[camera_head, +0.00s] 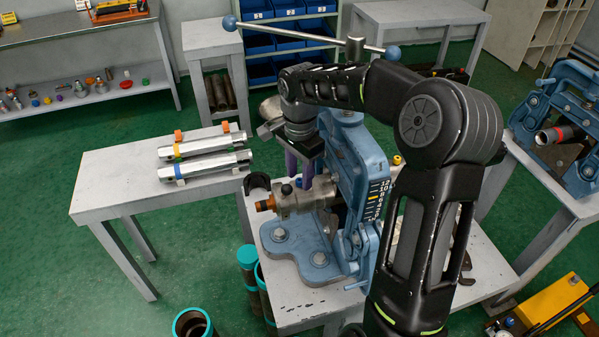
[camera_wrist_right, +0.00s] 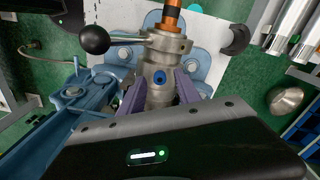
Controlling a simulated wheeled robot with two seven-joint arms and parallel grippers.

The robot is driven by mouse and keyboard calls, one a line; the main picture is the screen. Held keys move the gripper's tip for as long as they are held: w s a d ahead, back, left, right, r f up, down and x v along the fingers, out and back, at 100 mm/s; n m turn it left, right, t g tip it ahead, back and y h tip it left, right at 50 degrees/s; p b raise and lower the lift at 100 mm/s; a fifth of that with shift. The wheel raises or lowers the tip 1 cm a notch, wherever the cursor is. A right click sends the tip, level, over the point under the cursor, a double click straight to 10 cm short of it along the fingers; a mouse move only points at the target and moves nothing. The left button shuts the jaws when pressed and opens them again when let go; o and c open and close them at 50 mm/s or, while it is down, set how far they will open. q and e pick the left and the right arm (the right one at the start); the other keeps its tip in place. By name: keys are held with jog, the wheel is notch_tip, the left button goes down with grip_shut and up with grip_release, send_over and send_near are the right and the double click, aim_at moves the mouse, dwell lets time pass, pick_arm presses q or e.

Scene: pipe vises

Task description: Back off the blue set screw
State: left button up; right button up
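The blue set screw (camera_wrist_right: 158,76) shows in the right wrist view as a small blue socket on the side of a grey metal fitting (camera_wrist_right: 162,58). In the head view the fitting (camera_head: 312,196) lies in the blue pipe vise (camera_head: 352,160), with a copper-coloured end pointing left; I cannot make out the screw there. My right gripper (camera_head: 298,170) reaches down over the fitting. Its purple fingers stand apart on either side of the screw in the wrist view (camera_wrist_right: 160,88), with nothing visibly clamped. Whether they touch the fitting is unclear. My left gripper is not in view.
A black ball-ended lever (camera_wrist_right: 95,40) sticks out from the fitting. The vise's long handle (camera_head: 300,38) crosses above my arm. A grey side table (camera_head: 110,190) holds two metal bars (camera_head: 205,165). Teal-rimmed pipes (camera_head: 193,322) stand on the floor in front.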

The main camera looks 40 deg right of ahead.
jog(key=shift+f, duration=0.25)
jog(key=shift+c, duration=0.2)
grip_shut()
dwell(0.3)
